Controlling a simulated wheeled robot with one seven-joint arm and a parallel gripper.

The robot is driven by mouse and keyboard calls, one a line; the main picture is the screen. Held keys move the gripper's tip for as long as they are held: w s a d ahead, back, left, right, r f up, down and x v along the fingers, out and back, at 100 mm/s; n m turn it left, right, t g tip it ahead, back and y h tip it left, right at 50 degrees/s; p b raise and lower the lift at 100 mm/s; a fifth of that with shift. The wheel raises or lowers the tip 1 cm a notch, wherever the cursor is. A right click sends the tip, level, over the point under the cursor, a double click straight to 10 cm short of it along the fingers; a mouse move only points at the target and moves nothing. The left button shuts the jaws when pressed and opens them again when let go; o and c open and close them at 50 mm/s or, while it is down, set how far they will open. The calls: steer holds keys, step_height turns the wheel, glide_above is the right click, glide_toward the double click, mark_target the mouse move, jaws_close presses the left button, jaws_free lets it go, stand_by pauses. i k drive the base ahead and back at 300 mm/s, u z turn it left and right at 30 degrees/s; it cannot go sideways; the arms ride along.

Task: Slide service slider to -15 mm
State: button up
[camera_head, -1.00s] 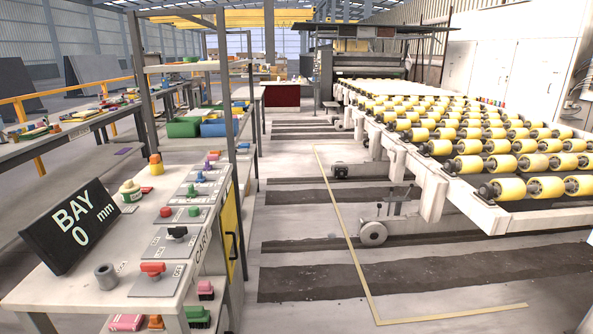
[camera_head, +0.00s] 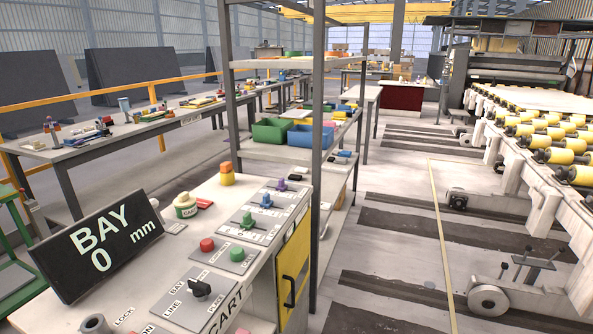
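A black display (camera_head: 100,246) stands tilted on the cart top at the lower left and reads "BAY 0 mm". On the cart's panel, to its right, are small knobs in a row on grey plates: green (camera_head: 247,220), blue (camera_head: 266,201) and purple (camera_head: 282,185). They look like sliders, but their labels are too small to read, so I cannot tell which is the service slider. A black rotary knob (camera_head: 199,289) sits nearer, on a plate marked "BAY", "LINE" and "PLACE". My gripper is not in view.
A red button (camera_head: 207,244) and a green button (camera_head: 237,254) sit between the knobs. An upright shelf post (camera_head: 317,160) rises beside the cart. Open floor lies right of the cart, before the roller conveyor (camera_head: 540,130).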

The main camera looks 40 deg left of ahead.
mark_target(280, 187)
steer(key=i, duration=1.9)
steer(key=u, duration=2.3)
steer(key=i, duration=1)
steer(key=z, duration=0.05)
